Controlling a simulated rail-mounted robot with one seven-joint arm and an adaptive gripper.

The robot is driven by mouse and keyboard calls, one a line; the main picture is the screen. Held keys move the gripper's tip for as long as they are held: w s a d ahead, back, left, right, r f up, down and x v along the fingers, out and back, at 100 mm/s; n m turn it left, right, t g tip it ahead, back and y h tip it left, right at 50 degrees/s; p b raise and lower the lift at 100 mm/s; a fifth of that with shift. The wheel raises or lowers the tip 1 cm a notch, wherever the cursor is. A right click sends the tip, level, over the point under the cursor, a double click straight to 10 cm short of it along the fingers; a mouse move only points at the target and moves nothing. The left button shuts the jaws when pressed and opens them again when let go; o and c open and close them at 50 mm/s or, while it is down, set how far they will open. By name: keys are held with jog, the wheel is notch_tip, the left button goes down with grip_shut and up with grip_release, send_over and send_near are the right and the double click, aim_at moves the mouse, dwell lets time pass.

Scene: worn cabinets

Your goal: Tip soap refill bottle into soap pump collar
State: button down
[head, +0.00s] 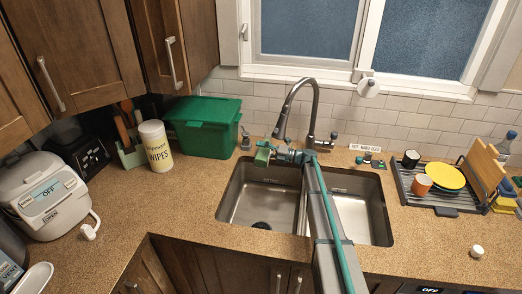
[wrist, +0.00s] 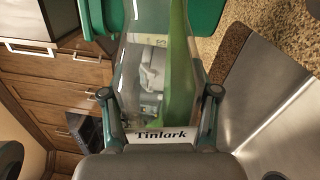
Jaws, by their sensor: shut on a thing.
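My gripper (head: 274,153) is shut on the soap refill bottle (head: 263,156), held above the back left part of the sink. In the wrist view the bottle (wrist: 180,60) is clear with green liquid, and its label reads "Tinlark". The liquid lies along one side, so the bottle is tilted well over. The fingers (wrist: 160,92) clasp it from both sides. Its mouth is not clear in either view. A small upright fitting (head: 246,139) on the counter, left of the bottle and apart from it, may be the soap pump collar; it is too small to be sure.
The faucet (head: 312,100) rises just behind my gripper. A green bin (head: 203,126) and a wipes canister (head: 156,148) stand to the left. A dish rack (head: 412,186) with a yellow plate and cups is at the right. The front right counter is mostly clear, with a small white object (head: 477,251).

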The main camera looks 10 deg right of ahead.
jog(key=shift+f, duration=0.1)
jog(key=shift+f+m, duration=0.35)
jog(key=shift+m, duration=0.25)
jog(key=shift+f+m, duration=0.15)
jog(key=shift+m, duration=0.25)
dwell(3.9)
